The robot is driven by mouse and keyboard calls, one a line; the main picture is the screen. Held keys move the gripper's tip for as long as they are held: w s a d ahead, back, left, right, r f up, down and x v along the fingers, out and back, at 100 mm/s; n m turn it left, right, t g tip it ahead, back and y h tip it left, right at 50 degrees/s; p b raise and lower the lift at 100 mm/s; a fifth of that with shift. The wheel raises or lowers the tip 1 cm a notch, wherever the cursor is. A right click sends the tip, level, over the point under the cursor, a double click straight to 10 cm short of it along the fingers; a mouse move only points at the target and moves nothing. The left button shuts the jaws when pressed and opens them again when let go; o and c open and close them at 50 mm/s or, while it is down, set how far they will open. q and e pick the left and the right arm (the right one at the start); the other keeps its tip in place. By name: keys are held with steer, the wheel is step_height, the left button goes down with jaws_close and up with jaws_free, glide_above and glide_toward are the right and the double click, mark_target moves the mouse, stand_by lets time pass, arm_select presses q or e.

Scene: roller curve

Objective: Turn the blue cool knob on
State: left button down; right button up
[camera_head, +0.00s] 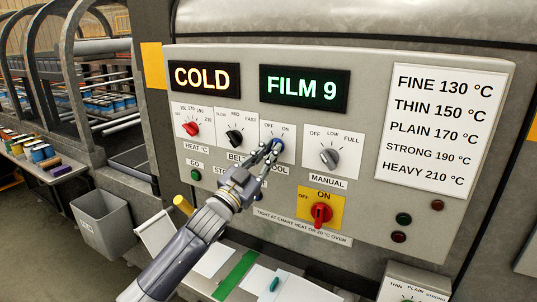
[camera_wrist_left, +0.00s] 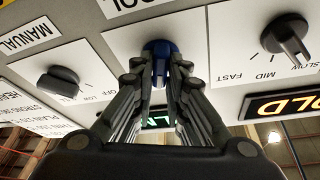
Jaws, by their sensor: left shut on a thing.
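The blue cool knob (camera_head: 279,144) sits on a white plate marked OFF and ON, under the green FILM 9 display. My left gripper (camera_head: 271,152) reaches it from below, with its fingers closed around the knob. In the left wrist view, which is upside down, the blue knob (camera_wrist_left: 158,47) stands between the two fingertips (camera_wrist_left: 160,68). The fingers hide part of the knob and its plate, and I cannot tell which mark it points to. My right gripper is not in view.
The red heat knob (camera_head: 191,128) and black belt knob (camera_head: 234,137) are to the left. The grey manual knob (camera_head: 329,157) is close on the right. A red switch (camera_head: 321,212) on a yellow plate is below. A grey bin (camera_head: 104,222) stands lower left.

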arm_select(q)
steer(key=shift+m+g+h, duration=0.3)
steer(key=shift+m, duration=0.6)
steer(key=c, duration=1.6)
jaws_free()
steer(key=v, duration=1.2)
